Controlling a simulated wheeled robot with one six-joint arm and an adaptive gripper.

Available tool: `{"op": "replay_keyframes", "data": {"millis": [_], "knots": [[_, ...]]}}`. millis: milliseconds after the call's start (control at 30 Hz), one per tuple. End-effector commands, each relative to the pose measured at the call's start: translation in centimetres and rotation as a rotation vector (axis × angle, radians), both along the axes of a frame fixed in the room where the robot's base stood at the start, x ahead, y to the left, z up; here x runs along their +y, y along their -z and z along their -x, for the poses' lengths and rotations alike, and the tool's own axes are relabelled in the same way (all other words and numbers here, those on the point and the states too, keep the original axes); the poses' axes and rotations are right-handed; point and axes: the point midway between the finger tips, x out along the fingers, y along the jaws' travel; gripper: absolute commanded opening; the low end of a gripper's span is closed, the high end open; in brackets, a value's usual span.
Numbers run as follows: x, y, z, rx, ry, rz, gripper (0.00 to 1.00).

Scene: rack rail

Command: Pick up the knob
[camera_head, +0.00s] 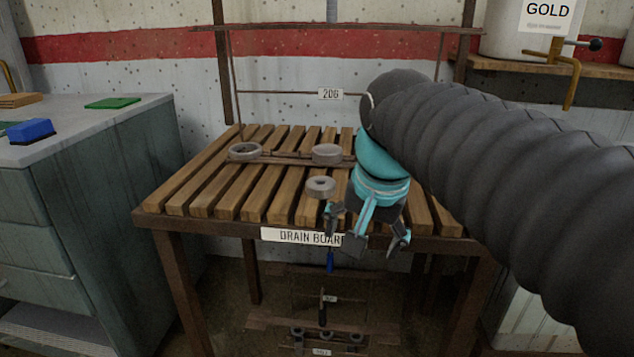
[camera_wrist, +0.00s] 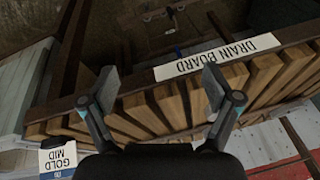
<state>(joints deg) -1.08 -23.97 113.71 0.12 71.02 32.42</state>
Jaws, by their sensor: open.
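My gripper (camera_head: 364,232) is open and empty, pointing down at the front edge of the drain board. In the wrist view its two fingers (camera_wrist: 160,88) are wide apart with only slats and the board's edge beyond them. I cannot tell for sure which piece is the knob. A small round grey piece (camera_head: 320,187) lies on the slats just left of my gripper, apart from it. Small round dark pieces (camera_head: 298,335) show on a low rack under the board, partly hidden. They may also show in the wrist view (camera_wrist: 148,15).
The slatted drain board (camera_head: 180,190) carries a grey ring (camera_head: 245,151) and a round grey block (camera_head: 326,153) on a rail. A blue piece (camera_head: 330,262) and a black handle (camera_head: 322,310) show below its edge. A cabinet (camera_head: 110,180) stands left. The left slats are clear.

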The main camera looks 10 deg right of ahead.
Motion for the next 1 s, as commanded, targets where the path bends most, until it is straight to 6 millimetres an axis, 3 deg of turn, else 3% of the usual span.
{"op": "replay_keyframes", "data": {"millis": [33,200,500,733,1000], "knots": [[0.2,-1.8,-1.6,0.022,0.063,-0.022,0.89],[0.7,-6.5,-5.8,0.097,0.313,-0.094,0.89],[1.9,-12.5,-12.7,0.22,0.765,-0.172,0.89],[2.8,-14.7,-16.2,0.281,1.06,-0.19,0.89],[3.1,-15.0,-17.3,0.3,1.186,-0.192,0.89]]}}
